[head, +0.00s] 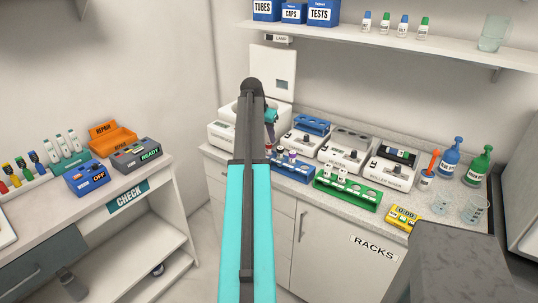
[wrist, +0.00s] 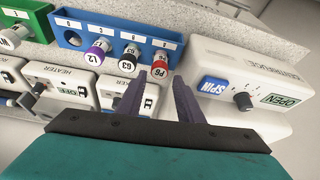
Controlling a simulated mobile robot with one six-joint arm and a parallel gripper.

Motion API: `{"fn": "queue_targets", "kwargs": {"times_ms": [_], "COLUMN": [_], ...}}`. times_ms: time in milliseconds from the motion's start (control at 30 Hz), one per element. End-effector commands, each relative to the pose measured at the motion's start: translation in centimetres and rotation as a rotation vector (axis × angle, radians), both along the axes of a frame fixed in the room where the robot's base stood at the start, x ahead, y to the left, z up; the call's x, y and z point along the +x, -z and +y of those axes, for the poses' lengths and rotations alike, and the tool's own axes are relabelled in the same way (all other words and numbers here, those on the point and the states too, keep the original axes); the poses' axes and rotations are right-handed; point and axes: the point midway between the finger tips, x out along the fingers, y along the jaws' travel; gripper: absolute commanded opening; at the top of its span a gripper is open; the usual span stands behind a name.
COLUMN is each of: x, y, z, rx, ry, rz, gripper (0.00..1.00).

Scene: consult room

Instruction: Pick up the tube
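Three capped tubes stand in the blue rack (wrist: 75,20): one with a purple cap (wrist: 91,56), one with a black cap (wrist: 125,65) and one with a red cap (wrist: 160,68). The task does not say which tube. My gripper (wrist: 161,78) is open, and nothing is held between its fingers. In the wrist view its two fingertips lie on either side of the red cap; I cannot tell how far apart in depth they are. In the head view the blue rack (head: 293,172) is partly hidden by my arm, and so is most of my gripper.
The open centrifuge (wrist: 245,90) is close to my right finger. A heater (wrist: 60,88) and other devices stand beside the rack. A green rack (head: 347,192) with white tubes, bottles and beakers fill the counter's right. A side desk (head: 110,205) stands at left.

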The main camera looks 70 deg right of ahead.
Motion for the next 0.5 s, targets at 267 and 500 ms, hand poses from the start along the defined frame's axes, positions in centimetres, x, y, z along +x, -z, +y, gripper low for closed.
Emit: {"fn": "queue_targets", "kwargs": {"times_ms": [267, 500], "x": [0.0, -0.2], "y": [0.0, 1.0], "z": [0.0, -0.4], "rx": [0.000, 0.001], "ry": [0.000, 0.000], "rz": [0.000, 0.001], "gripper": [0.33, 0.33]}}
